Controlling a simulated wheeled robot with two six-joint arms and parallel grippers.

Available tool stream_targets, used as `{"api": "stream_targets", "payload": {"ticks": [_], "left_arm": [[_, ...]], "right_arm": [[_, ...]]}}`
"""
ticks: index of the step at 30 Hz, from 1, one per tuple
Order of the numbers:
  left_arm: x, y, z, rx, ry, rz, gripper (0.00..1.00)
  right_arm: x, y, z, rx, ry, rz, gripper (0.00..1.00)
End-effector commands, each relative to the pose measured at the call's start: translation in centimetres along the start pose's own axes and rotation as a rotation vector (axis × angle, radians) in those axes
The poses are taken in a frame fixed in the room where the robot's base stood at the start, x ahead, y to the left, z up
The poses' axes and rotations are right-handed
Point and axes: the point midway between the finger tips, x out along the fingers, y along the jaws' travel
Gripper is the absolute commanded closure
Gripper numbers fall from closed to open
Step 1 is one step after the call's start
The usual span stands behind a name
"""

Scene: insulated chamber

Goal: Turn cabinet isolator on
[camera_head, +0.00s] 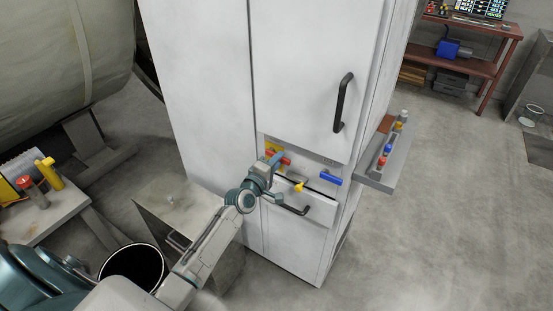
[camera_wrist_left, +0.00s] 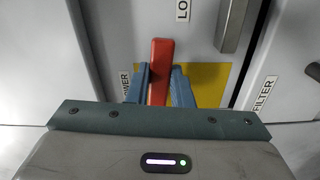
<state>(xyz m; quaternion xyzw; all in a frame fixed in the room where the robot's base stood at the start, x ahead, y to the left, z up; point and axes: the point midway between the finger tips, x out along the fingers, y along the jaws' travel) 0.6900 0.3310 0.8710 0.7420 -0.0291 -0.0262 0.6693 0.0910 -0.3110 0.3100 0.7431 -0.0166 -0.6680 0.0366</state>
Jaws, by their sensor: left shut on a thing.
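The white cabinet (camera_head: 207,75) stands in the middle of the head view. Its isolator has a red handle (camera_wrist_left: 161,58) on a yellow plate (camera_wrist_left: 208,80). In the head view the red handle (camera_head: 285,161) is partly hidden by my gripper. My left gripper (camera_wrist_left: 157,76) has its two blue fingers on either side of the red handle and is shut on it. The handle points up in the left wrist view. In the head view my left gripper (camera_head: 276,159) is at the cabinet's recessed panel. My right gripper is not in view.
A blue handle (camera_head: 331,178) and a yellow one (camera_head: 299,187) sit right of my gripper. A black door handle (camera_head: 342,102) is above, a drawer handle (camera_head: 292,210) below. A side shelf (camera_head: 374,179) holds small coloured items. Floor at right is clear.

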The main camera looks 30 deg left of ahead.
Motion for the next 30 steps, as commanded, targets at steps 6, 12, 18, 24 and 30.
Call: {"api": "stream_targets", "payload": {"ticks": [6, 12, 18, 24, 30], "left_arm": [[0.02, 0.49, -0.06, -0.082, 0.001, 0.001, 1.00], [0.02, 0.53, -0.07, -0.115, 0.001, 0.001, 1.00], [0.03, 0.53, -0.06, -0.120, 0.001, 0.001, 1.00], [0.03, 0.54, -0.06, -0.120, 0.001, 0.001, 1.00], [0.02, 0.52, -0.06, -0.119, 0.000, 0.001, 0.58]], "right_arm": [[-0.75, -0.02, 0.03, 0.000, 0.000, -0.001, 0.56], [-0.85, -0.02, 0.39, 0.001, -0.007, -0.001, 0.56], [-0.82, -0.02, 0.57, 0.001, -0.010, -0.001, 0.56], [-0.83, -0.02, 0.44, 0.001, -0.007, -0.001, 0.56], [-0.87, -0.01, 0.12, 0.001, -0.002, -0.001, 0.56]]}}
